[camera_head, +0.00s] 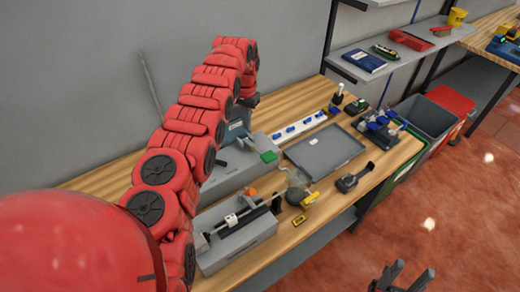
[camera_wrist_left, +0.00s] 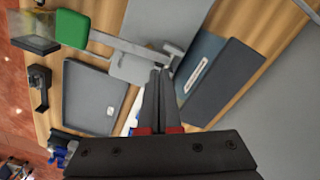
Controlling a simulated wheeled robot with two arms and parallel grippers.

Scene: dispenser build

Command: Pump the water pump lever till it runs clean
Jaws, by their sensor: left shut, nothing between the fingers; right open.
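A grey bench device (camera_head: 222,172), which looks like the pump, stands left of the tray, with a blue-grey panel (camera_head: 236,131). A thin metal bar with a green end piece (camera_head: 268,156), possibly the lever, sticks out from it. In the left wrist view, the green piece (camera_wrist_left: 72,29) is at upper left and the bar (camera_wrist_left: 118,43) runs from it toward my fingertips. My left gripper (camera_wrist_left: 160,78) is shut and empty, close to the bar's inner end; I cannot tell if they touch. In the head view my red arm hides part of the device. My right gripper (camera_head: 401,276) is open and empty, away from the bench.
A grey tray (camera_head: 325,150) lies on the wooden bench. A white power strip (camera_head: 300,126) lies behind it. A clear vessel (camera_head: 297,183), a black tool (camera_head: 354,178) and a grey fixture (camera_head: 238,240) stand nearer the front edge. Bins (camera_head: 425,115) are at right.

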